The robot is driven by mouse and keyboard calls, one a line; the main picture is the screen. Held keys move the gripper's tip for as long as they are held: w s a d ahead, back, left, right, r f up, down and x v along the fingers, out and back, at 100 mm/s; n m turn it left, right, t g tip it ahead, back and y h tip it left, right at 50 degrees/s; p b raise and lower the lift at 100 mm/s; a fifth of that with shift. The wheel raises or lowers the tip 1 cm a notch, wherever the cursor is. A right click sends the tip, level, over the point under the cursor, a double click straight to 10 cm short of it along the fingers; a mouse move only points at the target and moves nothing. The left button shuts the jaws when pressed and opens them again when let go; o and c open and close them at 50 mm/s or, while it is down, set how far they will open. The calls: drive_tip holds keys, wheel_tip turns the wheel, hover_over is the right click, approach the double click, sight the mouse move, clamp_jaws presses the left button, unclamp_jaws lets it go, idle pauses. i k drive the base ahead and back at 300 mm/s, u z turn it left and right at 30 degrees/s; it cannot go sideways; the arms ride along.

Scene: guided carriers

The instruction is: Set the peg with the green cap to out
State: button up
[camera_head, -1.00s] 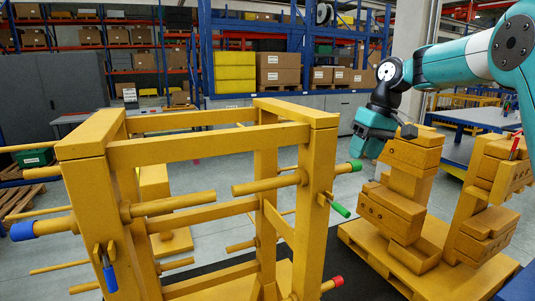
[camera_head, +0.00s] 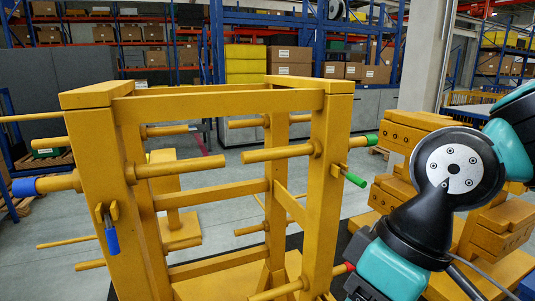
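The peg with the green cap (camera_head: 280,153) lies level through the upper right post of a yellow frame (camera_head: 330,110). Its long part reaches left inside the frame; a short part ends right of the post in the green cap (camera_head: 371,140). Just below it, a green-handled pin (camera_head: 354,179) sticks out from a small yellow bracket on the post.
A blue-capped peg (camera_head: 45,185) and blue-handled pin (camera_head: 110,232) are on the left post. A red-capped peg (camera_head: 300,287) sits low on the right post, its cap close to my arm in the picture. Yellow stacked blocks (camera_head: 405,133) stand on the right.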

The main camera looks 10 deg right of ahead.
sight(275, 153)
drive_tip(key=u, duration=0.55)
drive_tip(key=k, duration=1.3)
drive_tip(key=z, duration=0.05)
drive_tip(key=i, duration=0.5)
drive_tip(key=z, duration=0.95)
drive_tip(key=i, duration=1.1)
drive_tip(key=u, duration=0.25)
